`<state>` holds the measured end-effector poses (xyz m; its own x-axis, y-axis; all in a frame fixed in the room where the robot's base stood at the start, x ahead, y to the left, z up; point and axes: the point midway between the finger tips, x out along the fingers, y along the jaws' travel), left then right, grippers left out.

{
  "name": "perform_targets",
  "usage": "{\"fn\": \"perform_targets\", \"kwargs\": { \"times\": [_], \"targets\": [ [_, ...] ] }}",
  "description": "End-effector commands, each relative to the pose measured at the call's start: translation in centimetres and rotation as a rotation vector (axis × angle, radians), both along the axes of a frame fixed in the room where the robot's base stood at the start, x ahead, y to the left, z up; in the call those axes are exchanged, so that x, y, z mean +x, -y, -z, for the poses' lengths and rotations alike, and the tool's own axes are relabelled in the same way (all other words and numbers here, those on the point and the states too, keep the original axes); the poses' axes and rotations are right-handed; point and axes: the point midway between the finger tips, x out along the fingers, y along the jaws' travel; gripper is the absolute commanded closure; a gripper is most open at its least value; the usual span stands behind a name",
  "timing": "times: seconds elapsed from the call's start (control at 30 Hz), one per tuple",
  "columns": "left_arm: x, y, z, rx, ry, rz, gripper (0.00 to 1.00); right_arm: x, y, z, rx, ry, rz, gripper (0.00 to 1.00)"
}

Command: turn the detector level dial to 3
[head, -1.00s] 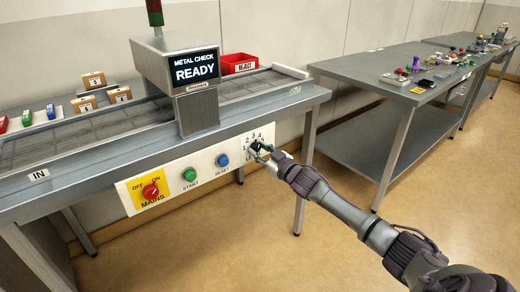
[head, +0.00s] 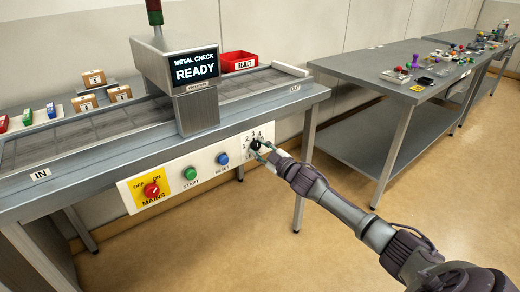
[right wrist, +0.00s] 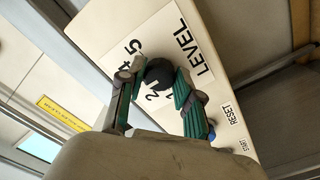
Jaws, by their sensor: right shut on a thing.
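The level dial is a dark round knob (head: 256,144) on a white numbered plate at the right end of the control panel. My right gripper (head: 263,150) has its fingers on either side of this knob and is shut on it. In the right wrist view the black knob (right wrist: 157,72) sits between the green-padded fingers (right wrist: 159,84). The plate (right wrist: 185,35) reads LEVEL, with 1, 2, 4 and 5 at least partly showing; the 3 is hidden there. I cannot make out the dial's pointer. My left gripper is not in view.
The blue RESET button (head: 222,158), green START button (head: 189,173) and red MAINS knob (head: 151,190) lie left of the dial. The screen (head: 194,67) reads METAL CHECK READY. A grey bench (head: 390,68) stands to the right, with open floor between.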

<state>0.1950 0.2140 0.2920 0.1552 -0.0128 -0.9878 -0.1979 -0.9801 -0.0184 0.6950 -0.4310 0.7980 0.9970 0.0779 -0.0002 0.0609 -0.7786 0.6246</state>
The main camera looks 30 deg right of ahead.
Motion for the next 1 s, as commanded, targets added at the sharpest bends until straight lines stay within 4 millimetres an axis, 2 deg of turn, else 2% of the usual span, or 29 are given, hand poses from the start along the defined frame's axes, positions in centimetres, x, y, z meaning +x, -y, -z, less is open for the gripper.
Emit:
{"fn": "perform_targets", "kwargs": {
  "times": [0.17,0.2,0.33,0.37,0.73,0.87,1.0],
  "targets": [
    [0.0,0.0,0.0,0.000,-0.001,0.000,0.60,0.0,0.0,0.0,0.001,0.001,-0.001,1.00],
    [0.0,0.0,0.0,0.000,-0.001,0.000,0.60,0.0,0.0,0.0,0.001,0.001,-0.001,0.64],
    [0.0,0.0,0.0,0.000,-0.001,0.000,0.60,0.0,0.0,0.0,0.001,0.001,-0.001,0.42],
    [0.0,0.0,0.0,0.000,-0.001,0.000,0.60,0.0,0.0,0.0,0.001,0.001,-0.001,0.40],
    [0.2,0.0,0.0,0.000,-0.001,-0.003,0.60,-0.5,0.0,0.1,0.001,-0.002,-0.001,0.40],
    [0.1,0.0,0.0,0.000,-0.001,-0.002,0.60,-2.0,0.1,0.2,0.001,-0.003,-0.002,0.40],
    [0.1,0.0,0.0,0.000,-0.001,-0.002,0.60,-4.7,0.3,0.3,0.001,-0.005,-0.001,0.40]
  ]
}}
